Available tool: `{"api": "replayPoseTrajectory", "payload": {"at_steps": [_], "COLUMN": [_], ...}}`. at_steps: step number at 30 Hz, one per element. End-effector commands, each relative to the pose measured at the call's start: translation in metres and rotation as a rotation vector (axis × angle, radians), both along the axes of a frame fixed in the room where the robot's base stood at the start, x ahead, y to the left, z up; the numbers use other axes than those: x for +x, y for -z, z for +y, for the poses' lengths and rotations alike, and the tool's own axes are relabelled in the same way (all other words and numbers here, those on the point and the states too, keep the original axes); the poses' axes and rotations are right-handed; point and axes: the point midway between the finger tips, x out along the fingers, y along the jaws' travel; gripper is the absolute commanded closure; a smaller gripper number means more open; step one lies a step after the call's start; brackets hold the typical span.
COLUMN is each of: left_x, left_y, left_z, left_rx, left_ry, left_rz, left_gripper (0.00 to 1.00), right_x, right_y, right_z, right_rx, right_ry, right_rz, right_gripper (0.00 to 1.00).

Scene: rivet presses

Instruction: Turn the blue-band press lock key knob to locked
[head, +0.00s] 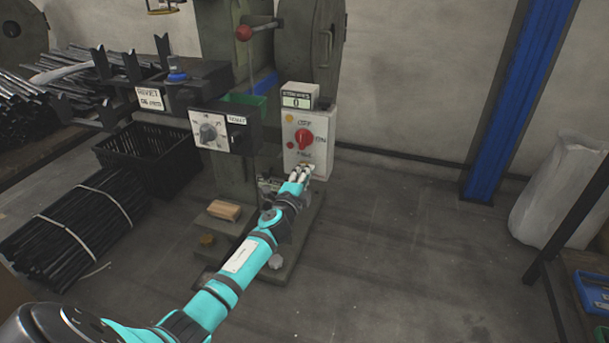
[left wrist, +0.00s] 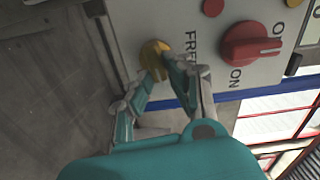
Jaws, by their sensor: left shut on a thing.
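A pale control box (head: 322,128) is mounted on the front of a green-grey press (head: 313,45). Its red switch knob (head: 304,138) also shows in the left wrist view (left wrist: 252,45). A brass-yellow key knob (left wrist: 153,55) sits on the box's face near the word FREE, and a blue band (left wrist: 235,96) runs along the box's edge. My left gripper (head: 303,170) is at the box's lower part. In the left wrist view its fingers (left wrist: 160,75) are shut on the key knob, covering part of it. My right gripper is not in view.
A dial box (head: 222,132) is left of the control box, and a red-ball lever (head: 244,33) is above. A wooden block (head: 224,210) lies on the base. Black crate (head: 150,165) and bundled rods (head: 75,225) stand left.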

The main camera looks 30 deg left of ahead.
Motion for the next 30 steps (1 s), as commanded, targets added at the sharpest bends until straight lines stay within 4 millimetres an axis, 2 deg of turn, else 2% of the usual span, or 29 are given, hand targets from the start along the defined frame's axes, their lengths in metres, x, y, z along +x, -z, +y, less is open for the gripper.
{"api": "replayPoseTrajectory", "payload": {"at_steps": [9, 26, 27, 30], "left_x": [-0.0003, -0.0004, -0.0005, -0.0004], "left_y": [0.0042, 0.0048, 0.0049, 0.0044], "left_z": [-0.0013, -0.0013, -0.0013, -0.0011], "left_rx": [0.119, 0.143, 0.143, 0.142], "left_ry": [0.001, 0.002, 0.002, 0.001], "left_rz": [0.033, 0.038, 0.038, 0.038], "left_gripper": [1.0, 1.0, 0.79, 0.66], "right_x": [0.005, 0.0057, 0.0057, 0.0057], "right_y": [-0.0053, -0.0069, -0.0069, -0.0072], "right_z": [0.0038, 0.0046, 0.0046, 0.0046], "right_rx": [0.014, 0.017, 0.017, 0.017], "right_ry": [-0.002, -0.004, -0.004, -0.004], "right_rz": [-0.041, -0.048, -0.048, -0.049], "right_gripper": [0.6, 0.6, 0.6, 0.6]}}
